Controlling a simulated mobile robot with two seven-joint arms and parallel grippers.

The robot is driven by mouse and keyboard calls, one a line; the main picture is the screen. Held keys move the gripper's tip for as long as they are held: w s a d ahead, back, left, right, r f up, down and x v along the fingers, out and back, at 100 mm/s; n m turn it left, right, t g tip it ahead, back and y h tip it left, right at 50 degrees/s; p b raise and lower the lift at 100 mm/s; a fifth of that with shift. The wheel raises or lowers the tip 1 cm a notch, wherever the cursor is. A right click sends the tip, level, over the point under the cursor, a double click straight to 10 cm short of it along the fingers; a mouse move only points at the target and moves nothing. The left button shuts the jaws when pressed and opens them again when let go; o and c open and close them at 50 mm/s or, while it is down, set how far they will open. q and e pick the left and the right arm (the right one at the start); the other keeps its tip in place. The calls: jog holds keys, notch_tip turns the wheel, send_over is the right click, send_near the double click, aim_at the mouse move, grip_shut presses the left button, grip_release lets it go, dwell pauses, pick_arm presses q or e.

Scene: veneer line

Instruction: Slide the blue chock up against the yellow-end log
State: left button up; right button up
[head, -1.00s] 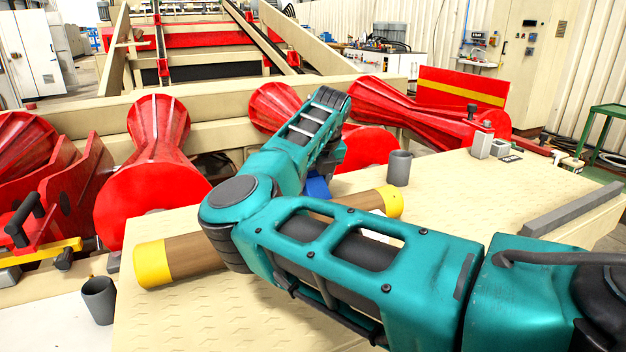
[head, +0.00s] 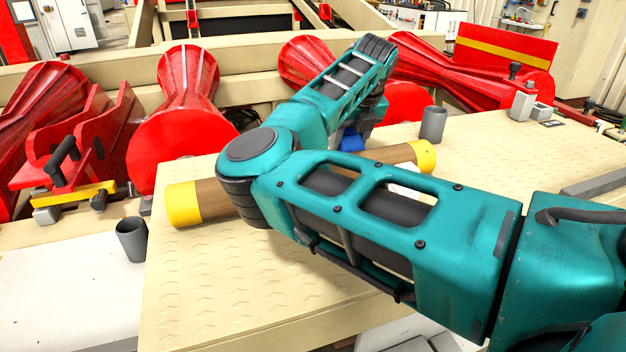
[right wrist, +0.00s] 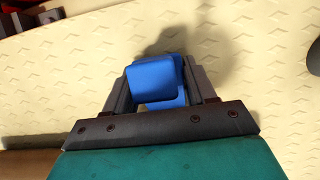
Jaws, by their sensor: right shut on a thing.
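The log with yellow ends (head: 183,204) lies across the beige patterned table; my right arm hides much of its middle. The blue chock (head: 351,140) is just behind the log, mostly hidden by my arm in the head view. In the right wrist view the chock (right wrist: 155,80) sits between the two fingers of my right gripper (right wrist: 160,88), which is shut on it. A brown strip of the log (right wrist: 28,163) shows at the lower left of that view, apart from the chock. My left gripper is not in view.
A grey cup (head: 433,123) stands beyond the log's right end, and another (head: 132,240) stands left of the table. Red rollers (head: 182,140) line the table's far side. The table (head: 215,310) is bare in front of the log.

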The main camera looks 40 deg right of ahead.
aim_at(358, 146)
jog(key=shift+s+a+b, duration=0.25)
jog(key=shift+s+b, duration=0.1)
jog(key=shift+s, duration=0.45)
jog(key=shift+s+a+b, duration=0.25)
jog(key=shift+s+b, duration=0.05)
jog(key=shift+s, duration=0.45)
jog(key=shift+s+a+b, duration=0.1)
jog(key=shift+s+b, duration=0.3)
jog(key=shift+b, duration=0.05)
dwell(0.5)
jog(key=shift+b, duration=0.5)
jog(key=shift+s, duration=0.1)
dwell(0.3)
jog(key=o, duration=1.2)
